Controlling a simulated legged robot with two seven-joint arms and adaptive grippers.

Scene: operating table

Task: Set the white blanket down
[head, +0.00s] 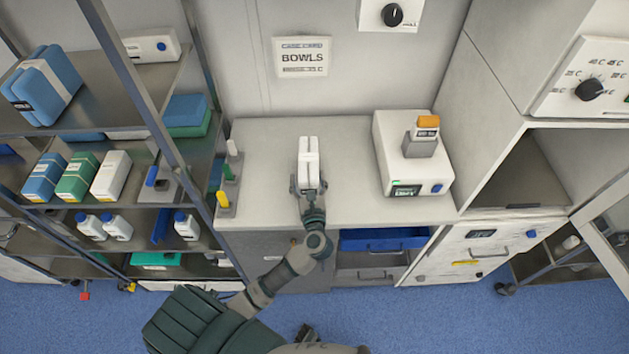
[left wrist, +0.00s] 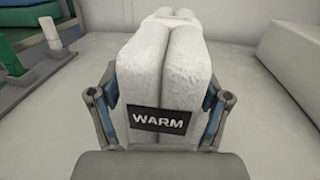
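The white blanket (head: 308,160) is a folded, upright-looking bundle over the pale counter (head: 270,199) in the head view. In the left wrist view the blanket (left wrist: 165,75) fills the middle and bears a black label reading WARM. My left gripper (head: 308,188) has one finger on each side of the blanket's near end; the fingers also show in the left wrist view (left wrist: 162,108). They look closed against its sides. Whether the blanket's underside touches the counter is hidden. My right gripper is not clearly in view.
A white device (head: 391,165) with an orange-topped piece stands right of the blanket. A rack with coloured handles (head: 227,185) stands at the counter's left end. A blue drawer (head: 384,239) is open below. Counter around the blanket is clear.

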